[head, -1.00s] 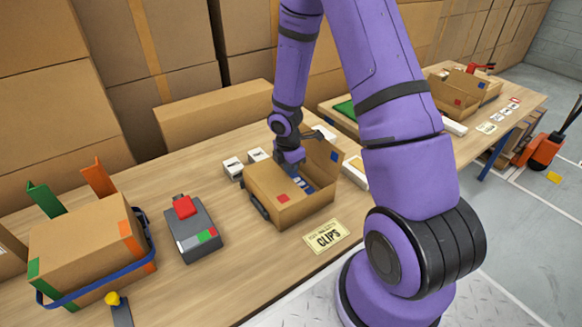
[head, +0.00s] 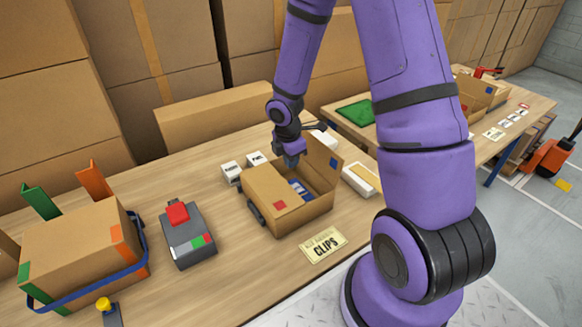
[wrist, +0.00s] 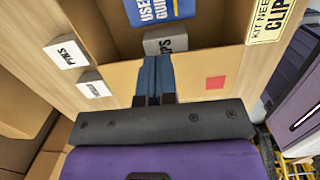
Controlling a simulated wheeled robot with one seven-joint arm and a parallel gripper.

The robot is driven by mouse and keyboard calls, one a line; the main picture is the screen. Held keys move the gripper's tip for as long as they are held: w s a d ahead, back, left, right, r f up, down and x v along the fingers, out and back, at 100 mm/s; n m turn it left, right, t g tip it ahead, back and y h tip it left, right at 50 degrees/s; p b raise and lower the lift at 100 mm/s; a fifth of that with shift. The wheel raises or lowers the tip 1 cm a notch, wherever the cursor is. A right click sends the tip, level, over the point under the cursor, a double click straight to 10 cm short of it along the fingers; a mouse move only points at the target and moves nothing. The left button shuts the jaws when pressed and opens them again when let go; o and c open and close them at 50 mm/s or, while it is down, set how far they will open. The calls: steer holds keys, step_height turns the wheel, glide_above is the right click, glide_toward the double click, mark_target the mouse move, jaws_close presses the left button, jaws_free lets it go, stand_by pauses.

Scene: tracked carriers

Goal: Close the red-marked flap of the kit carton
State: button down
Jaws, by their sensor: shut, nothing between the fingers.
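The kit carton (head: 312,217) sits on the near table. Its red-marked flap (head: 262,190) is folded inward over the left part of the opening and looks about level; I cannot tell if it lies fully flat. It also shows in the wrist view (wrist: 190,85). The blue-marked flap (head: 322,160) stands up on the right. A blue user guide (wrist: 163,8) and a grey clips box (wrist: 166,43) show inside. My gripper (head: 291,160) is shut and empty, close over the far inner edge of the red-marked flap. Contact is unclear.
Small white boxes (head: 230,172) stand behind the carton, and a white tray (head: 361,180) is to its right. A clips sign (head: 323,244) lies in front. A grey device with a red top (head: 187,235) and a strapped carton (head: 75,250) stand left. Large cartons wall the back.

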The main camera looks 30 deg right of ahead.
steer(key=d+r, duration=0.6)
steer(key=shift+d, duration=0.3)
steer(key=shift+w, duration=0.1)
steer(key=s+a+r+m+t, duration=0.1)
steer(key=s+a+r+m, duration=0.15)
steer(key=r, duration=0.35)
steer(key=s+a+r+m+h, duration=0.1)
steer(key=s+a+r+m, duration=0.15)
steer(key=r, duration=0.45)
steer(key=s+a+r+m+t, duration=0.1)
steer(key=s+r+m, duration=0.25)
steer(key=r, duration=0.25)
steer(key=s+a+r+m+t+y, duration=0.1)
steer(key=s+a+r+m, duration=0.2)
steer(key=s, duration=0.4)
steer(key=s+a+r+m+t+y, duration=0.1)
steer(key=s+a+r+m+t, duration=0.1)
steer(key=s+a+r+m, duration=0.2)
steer(key=s+r+m, duration=0.2)
steer(key=s+r, duration=0.1)
steer(key=s, duration=0.1)
steer(key=shift+d+m, duration=0.1)
steer(key=shift+m, duration=0.25)
